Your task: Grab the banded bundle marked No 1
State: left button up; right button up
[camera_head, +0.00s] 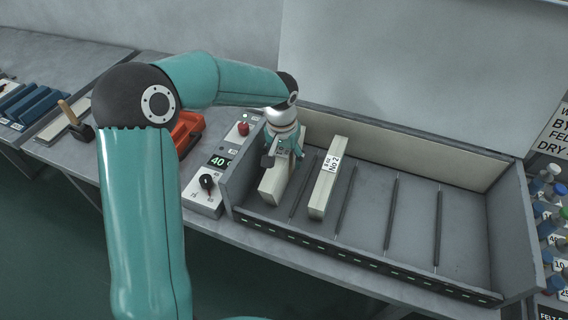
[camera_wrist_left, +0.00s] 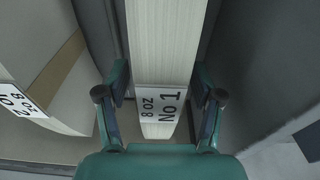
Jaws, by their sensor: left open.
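The No 1 bundle (camera_head: 274,184) is a pale, narrow stack standing in the leftmost slot of the grey open box (camera_head: 366,256). In the left wrist view the No 1 bundle (camera_wrist_left: 165,45) runs up the middle, with a white band reading "8 oz No 1". My left gripper (camera_head: 283,157) is over it and open. In the wrist view its fingers (camera_wrist_left: 160,100) stand on either side of the bundle at the band, with a gap showing on at least one side. The No 2 bundle (camera_head: 325,185) stands in the slot to the right. My right gripper is not in view.
Thin dark divider rods (camera_head: 391,212) part the box floor, and the slots right of No 2 are empty. An orange object (camera_head: 187,131) lies behind my arm.

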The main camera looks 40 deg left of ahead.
pick_arm(q)
jog(key=shift+f, duration=0.1)
grip_shut()
dwell(0.3)
jog(key=shift+w+r, duration=0.1)
jog(key=shift+r, duration=0.1)
